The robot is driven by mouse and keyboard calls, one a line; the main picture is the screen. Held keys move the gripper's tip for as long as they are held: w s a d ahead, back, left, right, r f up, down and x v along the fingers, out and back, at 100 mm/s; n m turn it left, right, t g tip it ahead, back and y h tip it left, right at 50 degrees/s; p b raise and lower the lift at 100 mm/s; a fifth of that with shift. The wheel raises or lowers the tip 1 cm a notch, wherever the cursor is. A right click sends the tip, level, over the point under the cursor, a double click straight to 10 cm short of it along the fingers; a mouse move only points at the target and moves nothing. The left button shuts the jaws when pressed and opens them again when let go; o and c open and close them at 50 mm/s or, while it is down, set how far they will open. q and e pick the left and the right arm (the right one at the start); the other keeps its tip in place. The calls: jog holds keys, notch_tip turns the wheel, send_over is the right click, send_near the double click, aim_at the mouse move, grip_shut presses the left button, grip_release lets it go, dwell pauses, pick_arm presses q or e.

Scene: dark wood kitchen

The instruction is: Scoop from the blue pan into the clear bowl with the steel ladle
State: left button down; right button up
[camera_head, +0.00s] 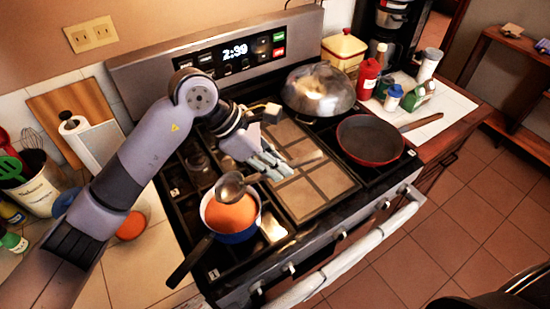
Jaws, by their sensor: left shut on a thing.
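The blue pan (237,237) sits on the front-left burner, filled with orange food, its dark handle pointing to the lower left. My left gripper (268,164) is shut on the steel ladle (230,187), above the stove's middle griddle. The ladle's bowl hangs over the pan's far rim, overlapping the orange food in the picture; I cannot tell whether it touches it or holds any. What looks like the clear bowl (131,226), with orange in it, stands on the left counter, partly hidden by my left arm. My right gripper is not in view.
A red skillet (370,140) and a lidded pan (318,92) stand on the right burners. The brown griddle (310,192) is between. A paper towel roll (95,140) and a utensil crock (35,190) crowd the left counter. Bottles (369,78) stand on the right counter.

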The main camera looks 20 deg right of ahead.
pick_arm(q)
jog(key=shift+a+f+b, duration=0.75)
jog(key=shift+f+b, duration=1.05)
jog(key=shift+f, duration=3)
jog(key=shift+w+a+r+p, duration=0.1)
jog(key=shift+r+p, duration=1)
jog(key=shift+r, duration=1.05)
jog(key=shift+w+a+r+p, duration=0.1)
jog(key=shift+r+p, duration=1)
jog(key=shift+r, duration=1)
jog(key=shift+s+d+r+y+p, duration=0.15)
jog(key=shift+d+r+y+p, duration=0.3)
jog(key=shift+r, duration=0.2)
jog(key=shift+s+d+r+y, duration=0.1)
jog(key=shift+d+r+y, duration=0.15)
jog(key=shift+d+y, duration=0.25)
